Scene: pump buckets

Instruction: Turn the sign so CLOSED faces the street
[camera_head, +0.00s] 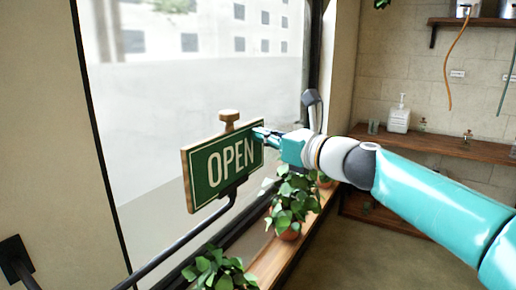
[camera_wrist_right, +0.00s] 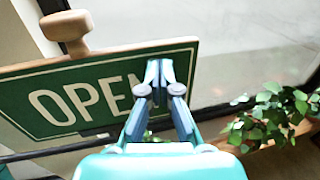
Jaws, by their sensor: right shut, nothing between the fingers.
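The green sign (camera_head: 205,170) with a pale wooden edge stands in front of the window, its OPEN face toward me. It sits on a dark bent metal arm (camera_head: 185,235) and has a wooden knob (camera_head: 229,117) on top. My right gripper (camera_head: 261,133) is shut and empty at the sign's right end. The knob (camera_wrist_right: 66,28) is at upper left there. The sign's far face is hidden. My left gripper is not in view.
Potted plants (camera_head: 290,203) stand on the wooden sill (camera_head: 270,262) below and right of the sign. The window glass (camera_head: 200,75) is behind it. A dark wall bracket (camera_head: 17,262) is at lower left. Shelves (camera_head: 450,143) with a white pump bottle (camera_head: 399,119) are at the back right.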

